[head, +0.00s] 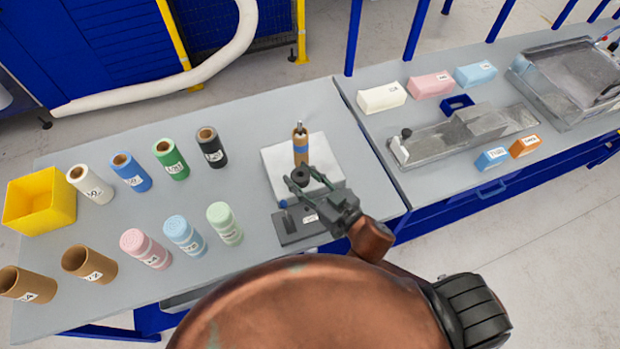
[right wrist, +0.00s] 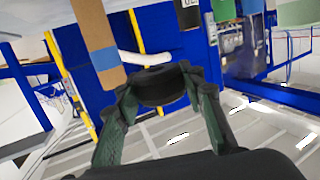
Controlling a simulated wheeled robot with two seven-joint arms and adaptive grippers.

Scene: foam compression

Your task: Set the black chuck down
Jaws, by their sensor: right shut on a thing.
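The black chuck (head: 301,175) is a short dark cylinder. My right gripper (head: 297,184) is shut on it, in front of a brown post with a blue band (head: 301,150) in the head view. In the right wrist view the chuck (right wrist: 160,86) sits between the two fingertips of my right gripper (right wrist: 158,84), and the banded post (right wrist: 98,45) is at upper left. The chuck appears held above the bench; its exact height is hard to tell. My left gripper is out of view.
The post stands at a white plate (head: 278,156), with a dark grey labelled block (head: 290,234) in front. Several coloured rolls, including a black one (head: 211,148), and a yellow bin (head: 38,203) are to the left. A second bench (head: 450,172) holds blocks and a slide fixture.

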